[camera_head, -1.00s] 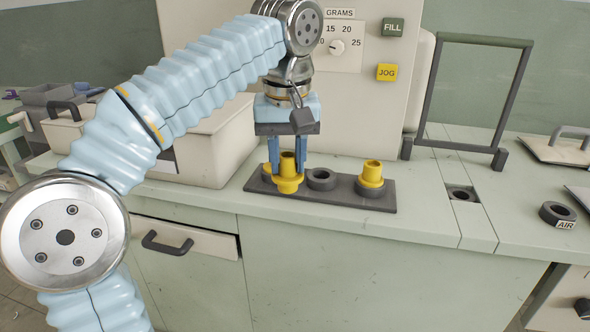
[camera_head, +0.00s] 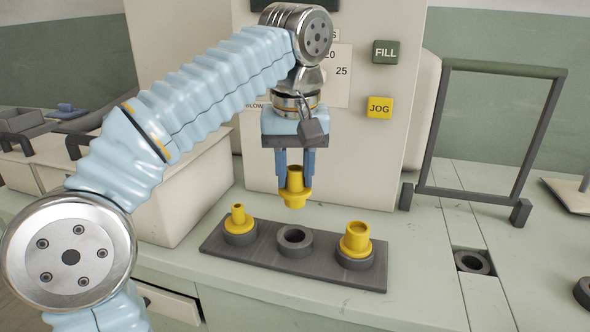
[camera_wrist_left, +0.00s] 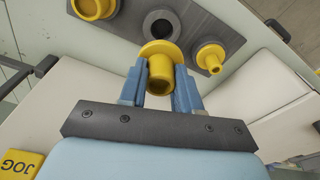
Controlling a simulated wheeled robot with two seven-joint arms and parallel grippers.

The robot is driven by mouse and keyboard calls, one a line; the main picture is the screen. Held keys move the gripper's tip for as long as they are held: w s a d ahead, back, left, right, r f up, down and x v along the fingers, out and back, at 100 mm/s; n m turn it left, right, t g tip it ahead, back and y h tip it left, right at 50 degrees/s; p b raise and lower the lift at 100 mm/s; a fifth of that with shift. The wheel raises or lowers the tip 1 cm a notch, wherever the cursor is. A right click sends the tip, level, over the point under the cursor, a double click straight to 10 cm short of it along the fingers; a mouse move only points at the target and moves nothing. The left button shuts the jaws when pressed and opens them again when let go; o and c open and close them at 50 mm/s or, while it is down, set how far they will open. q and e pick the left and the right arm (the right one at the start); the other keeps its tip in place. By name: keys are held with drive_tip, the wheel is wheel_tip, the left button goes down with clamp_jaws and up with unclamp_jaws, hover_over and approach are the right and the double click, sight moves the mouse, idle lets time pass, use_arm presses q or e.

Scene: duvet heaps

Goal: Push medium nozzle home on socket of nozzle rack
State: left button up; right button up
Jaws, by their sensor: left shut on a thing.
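The medium nozzle (camera_head: 295,190) is yellow, flanged and upright. My left gripper (camera_head: 295,175) is shut on it and holds it above the nozzle rack, apart from it. The dark grey nozzle rack (camera_head: 325,273) lies on the counter. Its middle socket (camera_head: 295,240) is an empty ring, below the nozzle in the picture. In the left wrist view the held nozzle (camera_wrist_left: 160,72) sits between my fingers (camera_wrist_left: 160,88), and the empty socket (camera_wrist_left: 160,25) shows just past its flange. My right gripper is in neither view.
A smaller yellow nozzle (camera_head: 239,218) stands on the rack's left socket and a larger one (camera_head: 356,240) on the right socket. Behind is a pale machine with FILL (camera_head: 385,52) and JOG (camera_head: 379,107) buttons. A dark frame (camera_head: 430,130) stands at right. A pale bin (camera_head: 185,190) is left.

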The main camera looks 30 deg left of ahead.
sight(295, 172)
use_arm(q)
drive_tip(key=shift+f+b, duration=2.2)
drive_tip(key=shift+f, duration=0.7)
drive_tip(key=shift+p, duration=0.75)
drive_tip(key=shift+f+b, duration=1.25)
drive_tip(key=shift+f, duration=0.55)
drive_tip(key=o, duration=1.1)
drive_tip(key=shift+o, duration=0.2)
drive_tip(key=shift+r, duration=0.4)
drive_tip(key=r+p, duration=0.1)
drive_tip(key=r, duration=0.2)
drive_tip(key=s+r+p, duration=0.1)
drive_tip(key=r+p, duration=0.1)
drive_tip(key=r, duration=0.2)
drive_tip(key=r+p, duration=0.1)
drive_tip(key=r, duration=0.3)
drive_tip(key=shift+s+d+r+p, duration=0.15)
drive_tip(key=shift+d+p, duration=0.2)
drive_tip(key=shift+p, duration=0.05)
